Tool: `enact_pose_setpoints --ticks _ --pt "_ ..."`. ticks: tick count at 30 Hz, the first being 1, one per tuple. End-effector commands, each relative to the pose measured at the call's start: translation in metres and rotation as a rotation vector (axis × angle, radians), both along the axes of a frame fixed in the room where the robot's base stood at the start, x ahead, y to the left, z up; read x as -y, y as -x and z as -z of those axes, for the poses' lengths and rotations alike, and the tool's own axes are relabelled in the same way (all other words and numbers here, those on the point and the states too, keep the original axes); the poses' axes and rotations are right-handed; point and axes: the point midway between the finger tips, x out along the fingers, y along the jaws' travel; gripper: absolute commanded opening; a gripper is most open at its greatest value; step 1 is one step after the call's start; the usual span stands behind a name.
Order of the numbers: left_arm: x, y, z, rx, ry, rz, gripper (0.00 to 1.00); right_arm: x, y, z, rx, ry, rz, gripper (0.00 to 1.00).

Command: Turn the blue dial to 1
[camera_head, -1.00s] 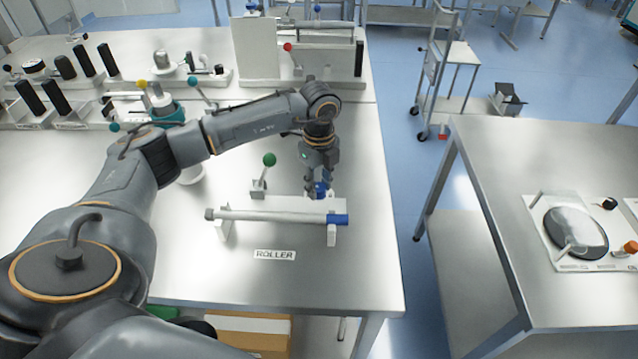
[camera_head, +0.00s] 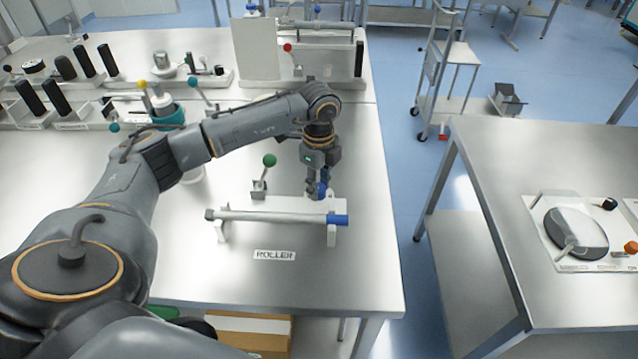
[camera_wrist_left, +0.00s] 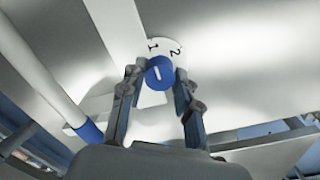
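The blue dial (camera_wrist_left: 159,74) sits between the two fingertips of my left gripper (camera_wrist_left: 161,72) in the left wrist view. The fingertips close in on its two sides, apparently in contact. The dial's white mark points nearly straight up in that view, toward the printed 1 (camera_wrist_left: 153,45). The printed 2 (camera_wrist_left: 175,52) lies to the right of it. In the head view, my left gripper (camera_head: 318,187) points down at the dial (camera_head: 323,191), which it partly hides, behind the roller's right end. My right gripper is not in view.
The white roller (camera_head: 275,217) with a blue end lies in front of the dial, above a ROLLER label (camera_head: 275,255). A green-knobbed lever (camera_head: 269,161) stands left of my gripper. The table's right edge is close by.

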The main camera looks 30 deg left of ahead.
Motion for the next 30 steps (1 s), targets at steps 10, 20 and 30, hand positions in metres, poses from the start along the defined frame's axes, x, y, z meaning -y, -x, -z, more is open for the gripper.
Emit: enact_pose_setpoints --ticks 10,20,30 --pt "0.000 -0.001 -0.001 0.002 0.000 0.000 0.54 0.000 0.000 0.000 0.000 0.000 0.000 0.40" --pt "0.000 -0.002 -0.035 0.006 0.001 0.001 0.54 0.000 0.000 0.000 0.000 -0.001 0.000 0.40" --pt "0.000 -0.001 -0.102 0.006 0.001 0.000 0.54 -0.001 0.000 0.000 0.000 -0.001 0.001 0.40"
